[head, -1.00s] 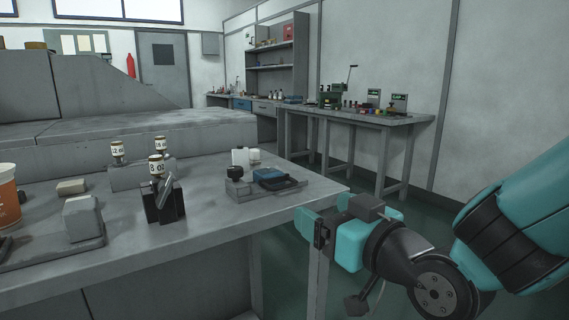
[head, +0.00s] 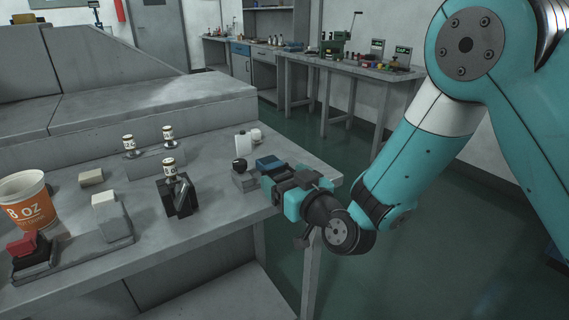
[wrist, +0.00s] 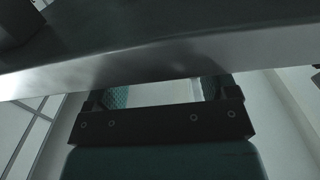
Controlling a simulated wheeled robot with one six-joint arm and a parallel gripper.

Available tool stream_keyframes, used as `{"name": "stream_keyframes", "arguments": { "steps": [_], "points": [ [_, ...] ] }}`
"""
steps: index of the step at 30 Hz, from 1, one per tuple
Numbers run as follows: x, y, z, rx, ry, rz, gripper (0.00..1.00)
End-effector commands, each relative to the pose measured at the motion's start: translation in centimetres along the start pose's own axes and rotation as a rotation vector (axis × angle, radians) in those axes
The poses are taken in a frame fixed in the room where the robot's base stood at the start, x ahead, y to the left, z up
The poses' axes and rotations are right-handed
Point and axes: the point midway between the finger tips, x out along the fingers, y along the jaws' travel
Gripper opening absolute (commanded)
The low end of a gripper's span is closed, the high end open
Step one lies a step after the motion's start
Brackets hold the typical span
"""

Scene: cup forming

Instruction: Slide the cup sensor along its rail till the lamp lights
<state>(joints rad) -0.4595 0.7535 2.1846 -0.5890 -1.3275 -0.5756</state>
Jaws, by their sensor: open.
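A paper cup (head: 28,206) with an orange "8 OZ" band stands upright at the far left of the bench in the head view. In front of it a red-topped block on a black base (head: 26,246), possibly the sensor, sits at the left end of a grey plate (head: 90,251). My gripper (head: 264,190) is at the bench's right front edge, well to the right of the cup. In the wrist view my gripper (wrist: 155,92) is open and empty, its fingers near the bench edge.
A grey block (head: 109,214) stands on the plate. A black holder (head: 178,197) with a labelled knob stands mid-bench; two more labelled knobs are behind. A black-knobbed box (head: 243,178) and blue item (head: 269,163) lie close to my gripper. Bare bench lies front centre.

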Motion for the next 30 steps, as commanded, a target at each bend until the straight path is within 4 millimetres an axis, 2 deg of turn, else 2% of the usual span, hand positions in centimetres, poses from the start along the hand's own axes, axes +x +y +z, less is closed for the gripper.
{"name": "stream_keyframes", "arguments": {
  "steps": [12,14,19,20,30],
  "points": [
    [0.52,-0.02,0.10,0.000,0.000,0.000,0.79],
    [0.52,-0.02,0.10,0.000,0.000,0.000,0.68],
    [0.51,-0.02,0.08,0.000,0.000,-0.001,0.29],
    [0.51,-0.02,0.07,0.000,0.000,-0.001,0.25],
    [0.51,-0.44,0.04,0.001,0.000,-0.001,0.25]
  ]
}}
